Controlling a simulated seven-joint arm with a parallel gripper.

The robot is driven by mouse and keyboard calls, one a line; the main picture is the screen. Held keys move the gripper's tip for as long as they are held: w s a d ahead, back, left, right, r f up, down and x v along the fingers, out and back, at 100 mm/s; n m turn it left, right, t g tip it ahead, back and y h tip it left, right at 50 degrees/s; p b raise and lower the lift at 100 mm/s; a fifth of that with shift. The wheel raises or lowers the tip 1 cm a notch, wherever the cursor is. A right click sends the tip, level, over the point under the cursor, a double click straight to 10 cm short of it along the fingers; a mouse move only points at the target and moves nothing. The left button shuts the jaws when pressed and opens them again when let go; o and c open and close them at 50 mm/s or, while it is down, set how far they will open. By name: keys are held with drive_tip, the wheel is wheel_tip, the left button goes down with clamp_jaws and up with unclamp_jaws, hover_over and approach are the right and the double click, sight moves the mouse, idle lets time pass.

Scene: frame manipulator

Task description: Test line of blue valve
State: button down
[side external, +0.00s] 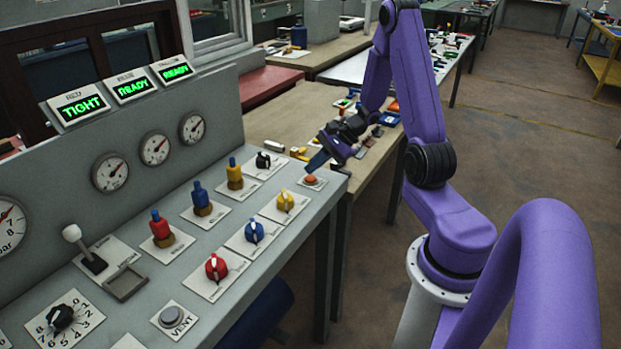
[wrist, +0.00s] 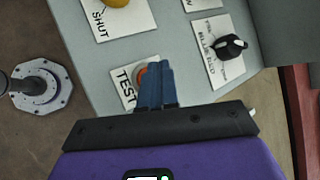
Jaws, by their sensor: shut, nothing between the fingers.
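My gripper (side external: 317,163) is shut and empty, its blue fingers pointing down just above the orange-red test button (side external: 311,180). In the wrist view the fingers (wrist: 155,72) partly cover the button (wrist: 141,73) on its white TEST plate (wrist: 127,90); I cannot tell whether they touch it. On the panel, a blue knob (side external: 254,232) sits between a red knob (side external: 216,267) and a yellow knob (side external: 285,201). Behind it stands a blue-topped brass fitting (side external: 201,199). The displays read TIGHT (side external: 80,104), READY (side external: 131,86) and READY (side external: 174,69).
A black knob (side external: 263,160) is on the panel's far end. A lever (side external: 84,248), a VENT button (side external: 173,320) and a numbered dial (side external: 62,317) are nearer. Several gauges line the back wall.

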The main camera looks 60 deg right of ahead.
sight(314, 178)
drive_tip(key=shift+r, duration=0.1)
drive_tip(key=shift+r, duration=2.5)
drive_tip(key=shift+a, duration=0.1)
drive_tip(key=s+a+r+n+g, duration=0.1)
drive_tip(key=s+a+n+g, duration=0.25)
drive_tip(key=a+n, duration=0.4)
drive_tip(key=s+a+r+n+g, duration=0.25)
drive_tip(key=a+n+g, duration=0.2)
drive_tip(key=a, duration=0.55)
drive_tip(key=s+a+r+n+h, duration=0.1)
drive_tip(key=s+a+n+h, duration=0.2)
drive_tip(key=s+n, duration=0.6)
drive_tip(key=s+a+r+n+t+h, duration=0.1)
drive_tip(key=s+a+n+h, duration=0.1)
drive_tip(key=s+n, duration=0.6)
drive_tip(key=shift+s+a+r+n+h, duration=0.3)
drive_tip(key=shift+s+a+n+h, duration=0.1)
drive_tip(key=shift+a+n, duration=0.6)
